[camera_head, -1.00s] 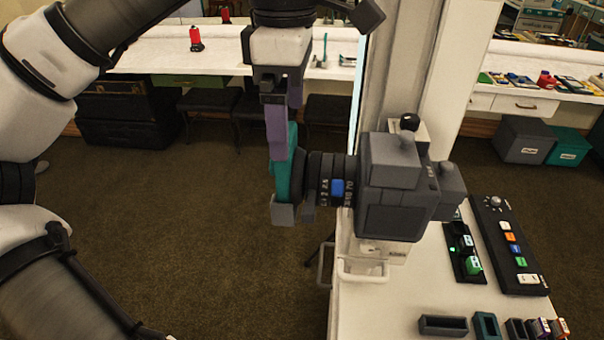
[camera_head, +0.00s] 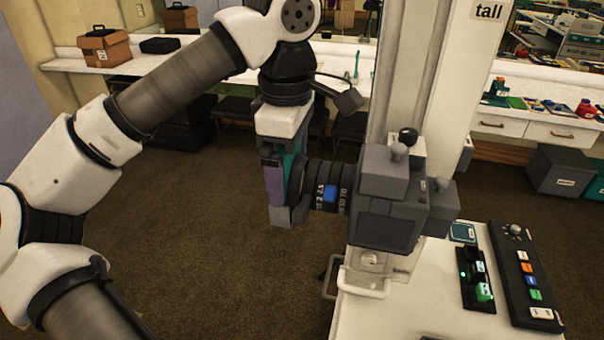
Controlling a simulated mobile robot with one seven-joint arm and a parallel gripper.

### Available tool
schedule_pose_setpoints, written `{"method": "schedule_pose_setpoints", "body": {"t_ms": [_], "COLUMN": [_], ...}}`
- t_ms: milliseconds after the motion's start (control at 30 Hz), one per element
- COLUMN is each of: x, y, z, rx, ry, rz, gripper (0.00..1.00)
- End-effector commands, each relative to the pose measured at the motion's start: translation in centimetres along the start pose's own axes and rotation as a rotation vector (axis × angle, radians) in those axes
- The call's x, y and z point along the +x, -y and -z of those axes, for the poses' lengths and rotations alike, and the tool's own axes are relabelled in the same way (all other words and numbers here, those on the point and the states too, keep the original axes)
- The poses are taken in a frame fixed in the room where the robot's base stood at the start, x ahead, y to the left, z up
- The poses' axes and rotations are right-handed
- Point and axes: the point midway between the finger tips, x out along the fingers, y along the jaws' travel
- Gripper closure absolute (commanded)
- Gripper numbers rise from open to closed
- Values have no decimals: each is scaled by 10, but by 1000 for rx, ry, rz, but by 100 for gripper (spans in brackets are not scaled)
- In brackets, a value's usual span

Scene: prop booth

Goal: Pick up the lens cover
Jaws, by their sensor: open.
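The camera (camera_head: 385,225) is a dark grey boxy body with a black lens (camera_head: 332,184) that carries a blue patch and points left. The teal lens cover (camera_head: 293,166) is at the front end of the lens, largely hidden by my gripper. My gripper (camera_head: 279,196) is open and comes down from above at the cover. One purple finger shows in front of the cover's near left side; the other finger is hidden. A small grey block sits just below the purple finger. I cannot tell whether the fingers touch the cover.
The camera stands at the left end of a white bench (camera_head: 400,305), by a pale post (camera_head: 410,75). A button panel (camera_head: 525,275) and a smaller unit with green lights (camera_head: 477,280) lie to the right. A long counter (camera_head: 210,65) runs behind. The floor at left is clear.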

Motion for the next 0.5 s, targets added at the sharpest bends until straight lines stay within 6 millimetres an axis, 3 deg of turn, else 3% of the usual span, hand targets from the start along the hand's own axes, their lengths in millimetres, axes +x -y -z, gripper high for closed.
{"method": "schedule_pose_setpoints", "body": {"t_ms": [300, 500], "x": [3, 3], "y": [0, 0], "z": [2, 2], "rx": [-1, -1], "ry": [-1, 0], "rz": [-1, -1], "gripper": [0, 26]}}
